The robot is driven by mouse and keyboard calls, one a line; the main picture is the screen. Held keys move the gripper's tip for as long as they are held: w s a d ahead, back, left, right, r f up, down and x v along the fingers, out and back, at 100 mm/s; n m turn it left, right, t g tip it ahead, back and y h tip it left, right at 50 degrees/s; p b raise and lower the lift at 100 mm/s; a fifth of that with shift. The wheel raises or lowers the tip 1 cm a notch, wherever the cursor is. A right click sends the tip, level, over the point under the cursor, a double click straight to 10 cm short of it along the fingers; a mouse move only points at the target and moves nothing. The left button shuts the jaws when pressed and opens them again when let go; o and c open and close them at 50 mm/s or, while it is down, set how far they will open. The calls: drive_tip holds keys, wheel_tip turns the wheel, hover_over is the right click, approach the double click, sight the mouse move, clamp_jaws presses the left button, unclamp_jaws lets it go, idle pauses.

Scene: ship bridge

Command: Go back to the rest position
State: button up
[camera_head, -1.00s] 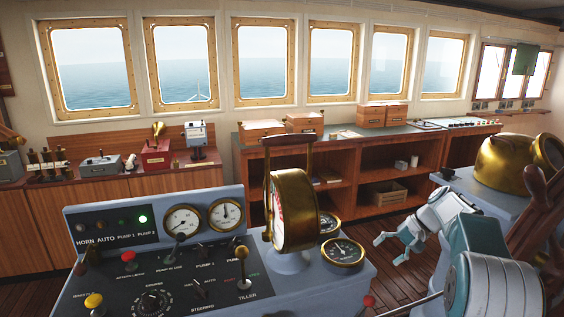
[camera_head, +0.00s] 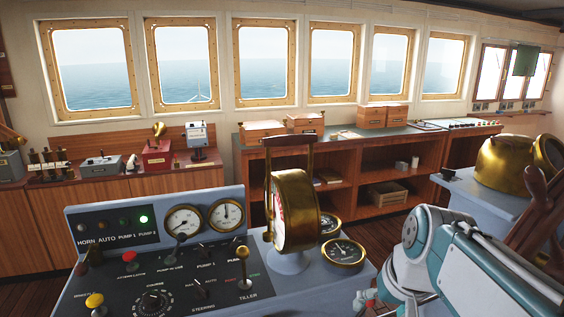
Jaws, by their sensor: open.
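My arm (camera_head: 455,255), teal and white, is folded at the lower right, beside the right end of the blue-grey control console (camera_head: 220,278). The rest of the gripper is hidden by the arm and the picture's edge.
A brass engine telegraph (camera_head: 293,210) stands on the console, left of my arm. A brass binnacle (camera_head: 503,165) and a wooden wheel (camera_head: 535,215) stand at the right. Wooden shelves (camera_head: 335,190) line the back, with open floor before them.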

drive_tip(key=s+f+n+t+h, duration=0.1)
drive_tip(key=s+f, duration=0.3)
drive_tip(key=s, duration=0.6)
drive_tip(key=shift+s+a+f+n+t, duration=0.25)
drive_tip(key=shift+a+n+t, duration=0.05)
drive_tip(key=shift+a+t, duration=0.1)
idle(0.3)
